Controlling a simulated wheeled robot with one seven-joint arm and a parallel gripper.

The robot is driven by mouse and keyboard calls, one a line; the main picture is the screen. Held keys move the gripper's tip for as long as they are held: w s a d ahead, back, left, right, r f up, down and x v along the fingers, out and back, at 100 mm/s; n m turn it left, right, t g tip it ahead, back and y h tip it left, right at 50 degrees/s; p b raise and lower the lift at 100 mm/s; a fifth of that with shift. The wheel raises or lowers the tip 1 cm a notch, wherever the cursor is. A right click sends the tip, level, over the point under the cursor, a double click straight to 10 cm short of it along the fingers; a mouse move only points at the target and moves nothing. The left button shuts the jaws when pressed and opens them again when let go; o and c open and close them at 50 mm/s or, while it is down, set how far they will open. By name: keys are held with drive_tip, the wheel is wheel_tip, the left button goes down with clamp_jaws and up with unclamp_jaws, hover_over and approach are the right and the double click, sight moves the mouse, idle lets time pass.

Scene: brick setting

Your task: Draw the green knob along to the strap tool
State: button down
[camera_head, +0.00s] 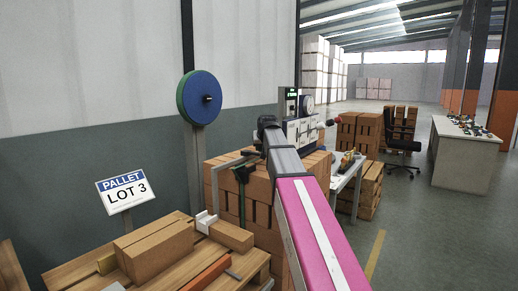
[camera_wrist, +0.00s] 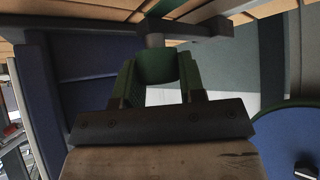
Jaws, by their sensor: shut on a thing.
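The green knob (camera_wrist: 157,66) is between the two fingers of my gripper (camera_wrist: 160,85) in the wrist view. The gripper is shut on it. A short grey stem joins the knob to a dark bar (camera_wrist: 190,29). The knob cannot be told apart there. A small white block (camera_head: 205,220) stands by the bricks below the frame; I cannot tell whether it is the strap tool.
Brick stacks (camera_head: 258,190) stand close below and behind the gripper. A blue reel with a green rim (camera_head: 201,97) is on a post at the left, also at the right of the wrist view (camera_wrist: 288,140). A pallet sign (camera_head: 125,190) stands at the left. Open floor lies right.

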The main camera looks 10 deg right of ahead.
drive_tip(key=w+d, duration=0.4)
drive_tip(key=shift+w+d, duration=0.25)
drive_tip(key=shift+w, duration=0.1)
drive_tip(key=c, duration=0.7)
unclamp_jaws()
drive_tip(key=shift+d, duration=0.1)
drive_tip(key=shift+s, duration=0.1)
